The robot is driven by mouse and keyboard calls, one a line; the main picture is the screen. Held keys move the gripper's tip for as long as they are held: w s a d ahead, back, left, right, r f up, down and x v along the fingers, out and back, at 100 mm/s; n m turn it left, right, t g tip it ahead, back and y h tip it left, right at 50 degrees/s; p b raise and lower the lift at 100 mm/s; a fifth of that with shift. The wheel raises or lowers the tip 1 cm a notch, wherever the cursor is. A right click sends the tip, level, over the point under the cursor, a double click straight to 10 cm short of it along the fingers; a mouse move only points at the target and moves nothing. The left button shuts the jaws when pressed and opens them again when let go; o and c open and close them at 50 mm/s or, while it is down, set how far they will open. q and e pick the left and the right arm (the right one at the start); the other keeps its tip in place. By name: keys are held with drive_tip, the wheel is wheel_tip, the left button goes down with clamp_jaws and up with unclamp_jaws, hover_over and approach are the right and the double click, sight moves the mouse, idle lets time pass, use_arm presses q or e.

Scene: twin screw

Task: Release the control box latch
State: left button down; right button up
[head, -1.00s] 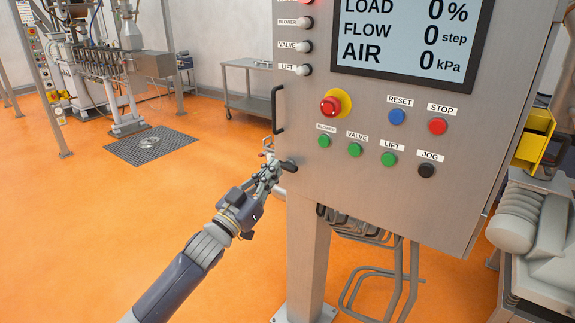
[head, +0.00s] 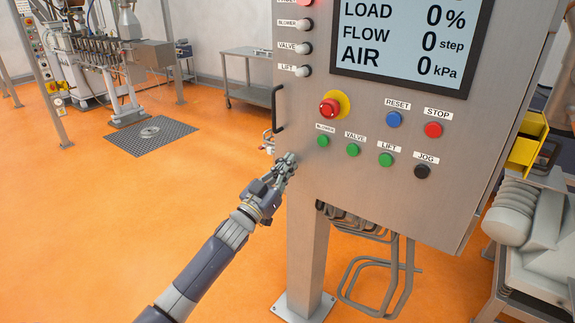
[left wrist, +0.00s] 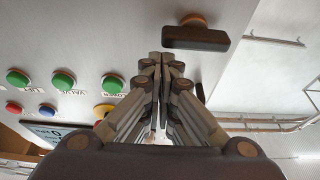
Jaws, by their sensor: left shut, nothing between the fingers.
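The control box (head: 330,190) is a grey metal cabinet on a post. Its latch (left wrist: 195,38) is a short dark bar on a round brownish base. In the left wrist view it lies horizontal, just above and to the right of my fingertips, with no clear grip on it. My left gripper (head: 288,160) is at the lower left of the box front in the head view and hides the latch there. Its fingers (left wrist: 165,58) are shut together with nothing between them, pointing toward the panel. I cannot tell whether they touch the latch. My right gripper is not in view.
A dark pull handle (head: 278,108) stands out at the box's left edge. Green buttons (head: 353,150), a red emergency stop (head: 330,107) and a black JOG button (head: 422,171) are on the panel to the right.

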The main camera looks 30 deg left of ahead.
use_arm(q)
drive_tip(key=shift+f+m, duration=0.1)
drive_tip(key=shift+m, duration=0.2)
drive_tip(key=shift+d+f+m+h+b, duration=0.2)
drive_tip(key=shift+m+h+b, duration=0.2)
drive_tip(key=shift+m, duration=0.35)
drive_tip(key=shift+d+f+m+h+b, duration=0.15)
drive_tip(key=shift+m+h+b, duration=0.2)
drive_tip(key=shift+m, duration=0.4)
drive_tip(key=shift+a+f+m+g+h+b, duration=0.3)
drive_tip(key=shift+f+m+g+h, duration=0.5)
drive_tip(key=shift+m, duration=2.3)
drive_tip(key=shift+a+f+m+g+h+b, duration=0.15)
drive_tip(key=shift+f+m+g+h+b, duration=0.6)
drive_tip(key=shift+m, duration=2.35)
drive_tip(key=shift+a+f+m+g+h+b, duration=0.3)
drive_tip(key=shift+f+m+g, duration=0.9)
drive_tip(key=shift+m, duration=1.9)
drive_tip(key=shift+d+r, duration=0.1)
drive_tip(key=shift+d, duration=0.1)
